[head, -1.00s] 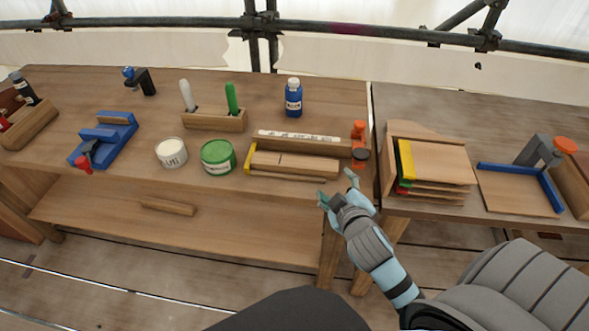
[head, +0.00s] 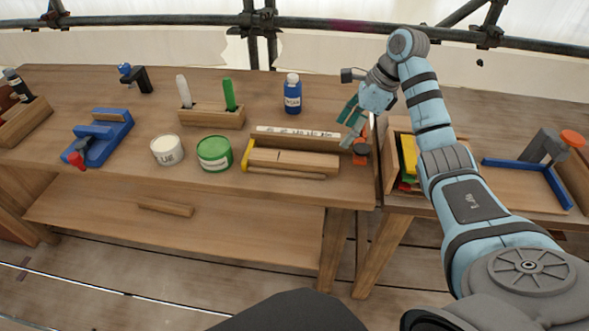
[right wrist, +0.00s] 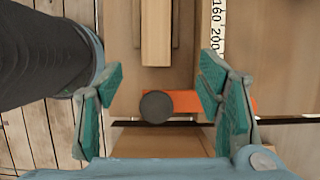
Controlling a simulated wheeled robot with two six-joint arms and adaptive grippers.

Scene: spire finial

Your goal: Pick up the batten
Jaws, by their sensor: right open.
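A long wooden piece (head: 295,161), likely the batten, lies in a fixture with a yellow end stop (head: 248,155) on the bench. It also shows as a pale bar (right wrist: 156,32) at the top of the right wrist view. An orange clamp (right wrist: 190,102) with a dark round knob (right wrist: 155,107) is at its near end there. My right gripper (head: 345,130) is open and empty above the fixture's right end, pointing down; the wrist view shows its green fingers (right wrist: 160,88) spread on either side of the clamp knob. My left gripper is not in view.
A ruler strip (head: 298,132) lies behind the fixture. A green tin (head: 214,153), a white tin (head: 167,150) and a blue bottle (head: 292,95) stand on the bench. Another wooden strip (head: 165,207) lies on the lower shelf. Stacked coloured boards (head: 408,158) stand right of the gap.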

